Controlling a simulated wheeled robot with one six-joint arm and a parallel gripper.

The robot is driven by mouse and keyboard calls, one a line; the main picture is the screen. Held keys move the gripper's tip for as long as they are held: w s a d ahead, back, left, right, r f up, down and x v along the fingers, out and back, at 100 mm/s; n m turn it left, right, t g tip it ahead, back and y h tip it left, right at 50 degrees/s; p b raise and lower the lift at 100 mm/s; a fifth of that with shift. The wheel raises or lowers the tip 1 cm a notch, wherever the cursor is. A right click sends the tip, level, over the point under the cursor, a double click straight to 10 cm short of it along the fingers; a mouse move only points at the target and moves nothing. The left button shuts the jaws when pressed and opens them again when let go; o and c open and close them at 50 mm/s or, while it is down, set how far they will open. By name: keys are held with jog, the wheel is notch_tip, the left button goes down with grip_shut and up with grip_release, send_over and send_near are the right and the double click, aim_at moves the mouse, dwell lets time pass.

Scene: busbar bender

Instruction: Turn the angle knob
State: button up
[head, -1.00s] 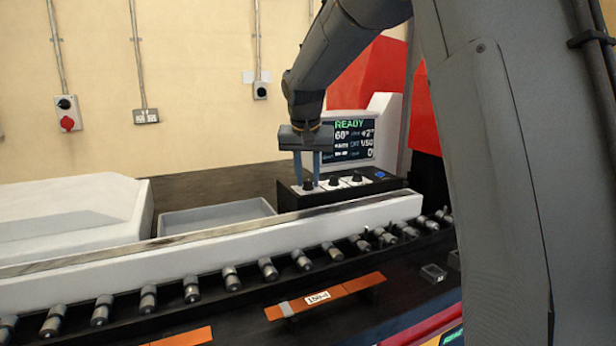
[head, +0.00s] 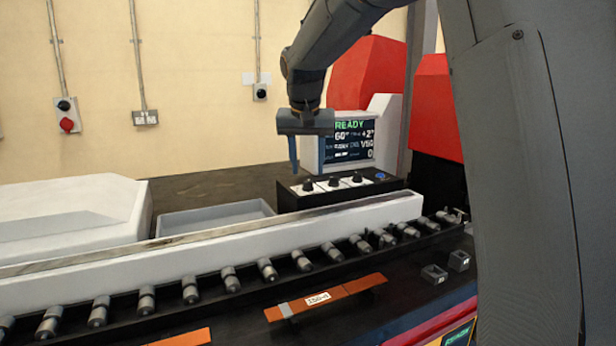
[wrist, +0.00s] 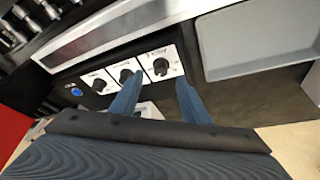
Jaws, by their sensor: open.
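The control box (head: 290,201) carries three black knobs on white plates in a row. The left knob in the head view (head: 307,184) shows in the wrist view as the one nearest the grey tray (wrist: 161,67); its label is too blurred to read surely. My gripper (head: 294,172) is open and empty, above and slightly left of this knob. In the wrist view my two fingers (wrist: 160,86) point towards it, with the knob just beyond the gap between their tips. The knob looks free of the fingers. The display (head: 349,137) behind reads READY and 60°.
A blue button (head: 381,176) sits at the box's right end. A long pale rail (head: 230,237) and a row of rollers run in front. A grey tray (head: 215,217) and white housing (head: 70,220) lie left. The red machine body (head: 437,110) stands right.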

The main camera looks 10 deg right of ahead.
jog(key=v, duration=0.3)
jog(key=shift+s+r, duration=0.1)
jog(key=shift+r, duration=0.05)
jog(key=shift+r, duration=0.1)
